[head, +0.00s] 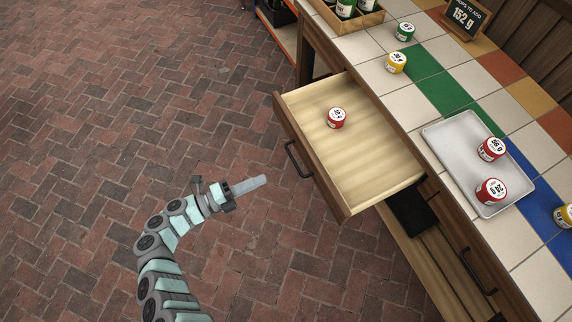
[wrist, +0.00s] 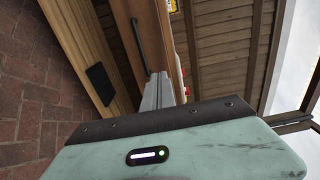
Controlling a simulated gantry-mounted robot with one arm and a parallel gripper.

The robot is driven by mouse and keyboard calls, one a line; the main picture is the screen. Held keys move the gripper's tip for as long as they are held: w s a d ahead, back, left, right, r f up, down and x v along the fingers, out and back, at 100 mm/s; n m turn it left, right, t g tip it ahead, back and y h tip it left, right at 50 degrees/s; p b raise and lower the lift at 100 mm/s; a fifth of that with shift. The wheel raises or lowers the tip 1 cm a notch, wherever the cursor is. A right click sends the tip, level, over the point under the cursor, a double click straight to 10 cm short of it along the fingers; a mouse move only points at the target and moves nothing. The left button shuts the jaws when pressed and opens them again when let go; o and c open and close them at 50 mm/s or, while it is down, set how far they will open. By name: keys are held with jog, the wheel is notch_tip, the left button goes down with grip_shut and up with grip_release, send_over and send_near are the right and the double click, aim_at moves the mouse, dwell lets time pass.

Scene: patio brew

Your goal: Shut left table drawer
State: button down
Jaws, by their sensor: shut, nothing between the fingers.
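The left table drawer (head: 350,168) is pulled out from the tiled table in the head view. It has a pale wood inside, a brown front and a dark bar handle (head: 297,159). My gripper (head: 262,180) is shut and empty, left of the drawer front and apart from the handle in that view. In the wrist view my gripper's fingers (wrist: 157,90) point at a brown wood front with a dark handle (wrist: 140,34).
On the tiled table top, a metal tray (head: 462,160) bears two red tins. A green tin (head: 405,32), a yellow tin (head: 396,63) and a wooden crate of bottles (head: 368,22) stand further back. A second handle (head: 478,271) is at right. The brick floor at left is clear.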

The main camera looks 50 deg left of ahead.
aim_at(310, 159)
jog(key=b+x, duration=0.2)
jog(key=x, duration=1.2)
jog(key=shift+w+d+r, duration=0.1)
jog(key=shift+d, duration=0.1)
